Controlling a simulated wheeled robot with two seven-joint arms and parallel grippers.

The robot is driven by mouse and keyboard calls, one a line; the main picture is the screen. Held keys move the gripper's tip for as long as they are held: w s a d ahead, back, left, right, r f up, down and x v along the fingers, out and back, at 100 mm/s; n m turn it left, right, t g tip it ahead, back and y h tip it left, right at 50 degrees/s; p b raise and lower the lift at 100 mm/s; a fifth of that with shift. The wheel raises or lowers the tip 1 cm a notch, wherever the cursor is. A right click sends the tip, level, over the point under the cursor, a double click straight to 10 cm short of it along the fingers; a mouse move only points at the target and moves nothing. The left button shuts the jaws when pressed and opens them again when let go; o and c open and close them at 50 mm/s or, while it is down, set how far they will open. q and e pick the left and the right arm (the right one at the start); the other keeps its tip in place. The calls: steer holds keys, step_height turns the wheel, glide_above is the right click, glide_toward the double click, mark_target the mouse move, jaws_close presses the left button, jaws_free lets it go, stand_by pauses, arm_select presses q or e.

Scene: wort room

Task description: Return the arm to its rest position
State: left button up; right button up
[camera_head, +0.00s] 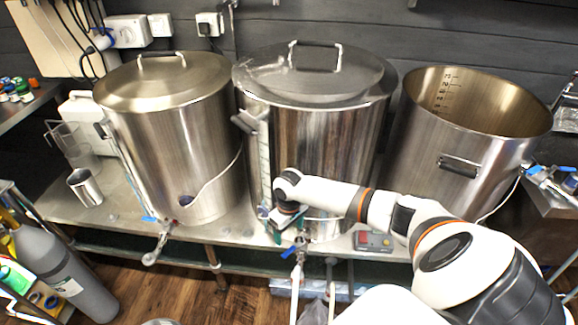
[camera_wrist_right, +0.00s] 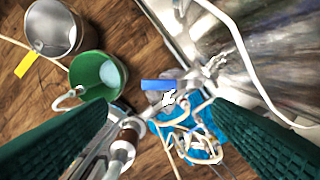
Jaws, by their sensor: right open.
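My right arm (camera_head: 335,197) comes in from the lower right and stretches left across the front of the middle lidded kettle (camera_head: 325,130). My right gripper (camera_head: 276,221) is by that kettle's lower front, above a tap with a blue handle (camera_head: 289,252). In the right wrist view, its two green ridged fingers (camera_wrist_right: 157,110) are spread wide with nothing held between them. A blue valve handle (camera_wrist_right: 158,85) shows beyond the gap between the fingers. My left gripper is not in view.
A lidded kettle (camera_head: 170,135) stands at left and an open kettle (camera_head: 460,130) at right, on a metal bench (camera_head: 228,228). A metal jug (camera_head: 85,188) is at the bench's left. The wrist view shows a green bucket (camera_wrist_right: 88,72) and metal pot (camera_wrist_right: 52,30) below. A grey cylinder (camera_head: 60,265) stands lower left.

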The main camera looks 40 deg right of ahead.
step_height(320, 180, up, 2)
steer(key=shift+r, duration=0.2)
stand_by(0.4)
